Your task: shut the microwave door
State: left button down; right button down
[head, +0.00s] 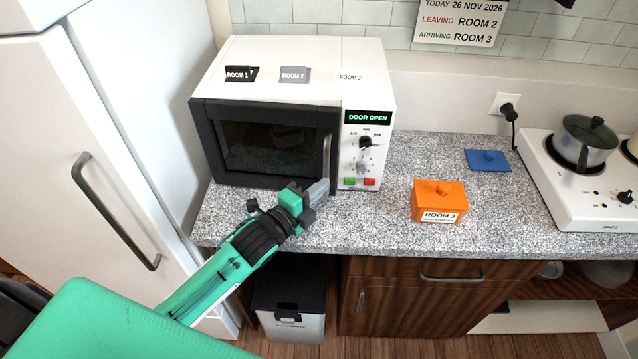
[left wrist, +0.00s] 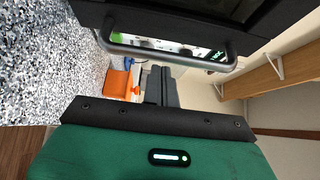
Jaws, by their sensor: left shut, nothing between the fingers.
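The white microwave (head: 280,60) stands on the speckled counter. Its display (head: 367,118) reads "DOOR OPEN". The dark microwave door (head: 265,147) is almost flush with the front; the size of any gap is hard to tell. Its grey vertical handle (head: 327,157) is at the door's right edge. My left gripper (head: 322,189) is shut and empty, in front of the door's lower right corner by the handle's lower end. In the left wrist view its fingers (left wrist: 160,86) are just below the handle (left wrist: 165,51); contact is unclear. My right gripper is not in view.
A hob (head: 575,185) with a pot (head: 588,140) is farther right. A white fridge (head: 110,130) stands left.

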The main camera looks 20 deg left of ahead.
aim_at(324, 176)
pick_arm(q)
jog(key=shift+w, duration=0.15)
jog(key=w, duration=0.1)
jog(key=w+y, duration=0.1)
jog(key=w+n, duration=0.1)
jog(key=shift+a+r+t+y, duration=0.1)
jog(key=shift+r+t+y, duration=0.15)
jog(key=shift+t+y, duration=0.15)
